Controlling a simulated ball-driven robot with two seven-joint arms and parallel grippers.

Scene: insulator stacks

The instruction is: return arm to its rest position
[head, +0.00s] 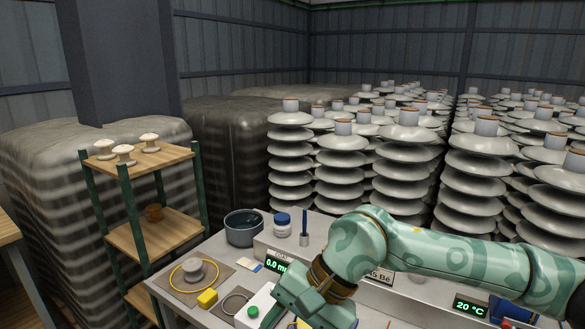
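My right arm (440,250), pale green with darker markings, comes in from the right edge and reaches across the front of the grey bench (219,262). It bends at an elbow-like joint and points down to the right gripper (292,310), which is at the bottom edge over the bench. The fingertips are not clear there, so its opening and anything between its fingers cannot be made out. My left arm and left gripper are not in view.
Near the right gripper are a white box with a green button (256,308), a yellow block (207,298) and a small grey insulator (194,268). A dark pot (243,232) and blue-lidded jar (282,228) stand behind. Tall insulator stacks (343,160) fill the back right.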

